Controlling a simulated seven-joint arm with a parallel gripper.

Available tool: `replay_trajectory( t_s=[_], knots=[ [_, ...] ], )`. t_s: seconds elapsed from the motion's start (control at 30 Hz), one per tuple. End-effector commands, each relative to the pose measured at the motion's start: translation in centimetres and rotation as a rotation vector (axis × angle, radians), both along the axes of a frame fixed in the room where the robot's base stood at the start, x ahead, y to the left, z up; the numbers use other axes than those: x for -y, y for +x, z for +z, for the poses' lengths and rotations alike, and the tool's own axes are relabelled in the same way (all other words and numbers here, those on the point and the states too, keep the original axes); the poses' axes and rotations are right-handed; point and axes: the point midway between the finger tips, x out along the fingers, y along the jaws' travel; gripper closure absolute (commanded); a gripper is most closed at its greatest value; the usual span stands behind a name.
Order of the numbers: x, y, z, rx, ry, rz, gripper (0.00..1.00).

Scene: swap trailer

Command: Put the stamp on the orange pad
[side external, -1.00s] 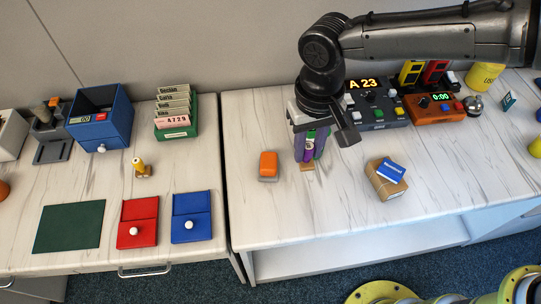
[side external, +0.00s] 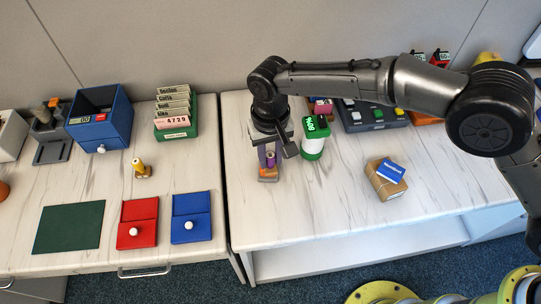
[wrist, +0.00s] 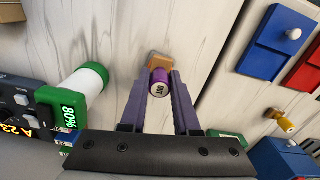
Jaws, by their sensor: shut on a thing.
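My gripper (side external: 268,160) is over the orange pad on the right-hand table and is shut on the stamp. The stamp has a purple handle (wrist: 159,82) with a white label on its end and a wooden base (wrist: 157,60). In the side view the stamp (side external: 270,158) is upright, with its base directly over the orange pad (side external: 268,179). The stamp and fingers hide most of the pad; only its lower edge shows. I cannot tell whether the base touches it.
A green and white canister (side external: 313,148) with a lit display stands just right of my gripper; it also shows in the wrist view (wrist: 77,92). A parcel (side external: 384,183) with a blue card lies farther right. A yellow-handled stamp (side external: 140,168) stands on the left table, across a gap.

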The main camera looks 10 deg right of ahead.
Motion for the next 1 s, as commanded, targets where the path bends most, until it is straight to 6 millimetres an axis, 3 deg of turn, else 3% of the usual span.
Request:
replay_trajectory(
  t_s=[0.4,0.43,0.57,0.87,1.0],
  knots=[
    [-0.03,0.02,-0.78,0.002,0.002,0.000,1.00],
    [-0.03,0.02,-0.78,0.002,0.002,0.000,0.67],
    [-0.02,0.03,-0.76,0.002,0.002,0.000,0.43],
    [-0.03,0.02,-0.70,0.002,0.002,0.000,0.40],
    [-0.06,0.05,0.21,0.003,0.004,0.000,0.40]
  ],
)
